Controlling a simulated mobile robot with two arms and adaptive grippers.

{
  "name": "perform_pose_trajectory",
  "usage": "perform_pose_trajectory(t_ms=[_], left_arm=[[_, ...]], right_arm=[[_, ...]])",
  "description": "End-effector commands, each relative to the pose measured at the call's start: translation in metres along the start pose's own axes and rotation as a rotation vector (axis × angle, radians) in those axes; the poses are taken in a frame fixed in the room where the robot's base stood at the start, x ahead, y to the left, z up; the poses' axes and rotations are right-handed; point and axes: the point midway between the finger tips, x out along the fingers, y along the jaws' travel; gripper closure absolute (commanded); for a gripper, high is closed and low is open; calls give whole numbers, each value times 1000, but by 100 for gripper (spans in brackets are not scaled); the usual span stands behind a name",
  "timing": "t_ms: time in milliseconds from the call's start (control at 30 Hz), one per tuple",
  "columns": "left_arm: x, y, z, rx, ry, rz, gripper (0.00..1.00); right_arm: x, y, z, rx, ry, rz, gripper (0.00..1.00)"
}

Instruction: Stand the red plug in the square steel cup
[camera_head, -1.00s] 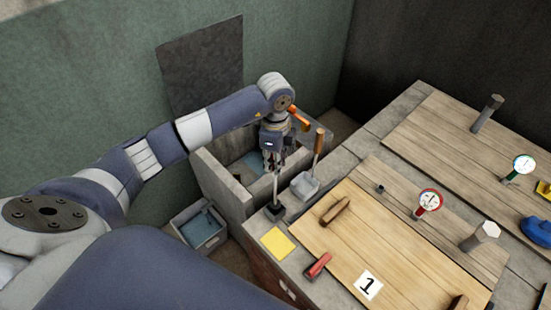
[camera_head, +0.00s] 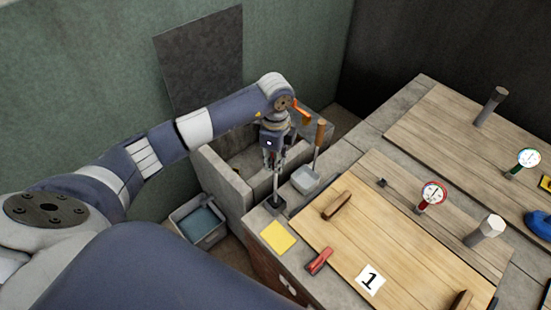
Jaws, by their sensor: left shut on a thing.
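My left gripper (camera_head: 273,162) is shut on a thin upright grey rod (camera_head: 276,183) near the corner of the stone counter. The rod's lower end meets a small dark square piece (camera_head: 279,204), which may be the square steel cup; I cannot tell whether the rod is inside it or just above it. A red piece (camera_head: 320,261), possibly the red plug, lies on its side at the near left edge of the wooden board, apart from my gripper. My right gripper is out of view.
A pale scoop (camera_head: 305,180) with an upright wooden handle stands close right of the rod. A yellow square (camera_head: 278,237), a wooden piece (camera_head: 337,205) and a red-rimmed dial (camera_head: 433,194) are nearby. A stone trough (camera_head: 222,180) and a grey bin (camera_head: 202,229) lie left of the counter.

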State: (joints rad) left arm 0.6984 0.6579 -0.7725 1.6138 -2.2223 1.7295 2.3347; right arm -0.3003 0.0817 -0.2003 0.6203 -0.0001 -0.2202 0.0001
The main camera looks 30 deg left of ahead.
Motion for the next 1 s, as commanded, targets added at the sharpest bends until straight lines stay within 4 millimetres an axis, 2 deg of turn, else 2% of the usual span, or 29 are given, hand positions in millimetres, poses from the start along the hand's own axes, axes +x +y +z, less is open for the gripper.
perform_pose_trajectory(t_ms=[233,267,367,767,867,1000], left_arm=[[0,0,0,0,0,-1,100],[0,0,0,0,0,-1,78],[0,0,0,0,1,0,57],[-4,0,0,1,0,0,57],[-17,-1,0,1,1,-3,57],[-45,-1,0,1,2,-5,57]], right_arm=[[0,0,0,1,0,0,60],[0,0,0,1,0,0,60],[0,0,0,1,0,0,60],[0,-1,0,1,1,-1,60],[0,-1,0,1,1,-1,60],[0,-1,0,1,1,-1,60]])
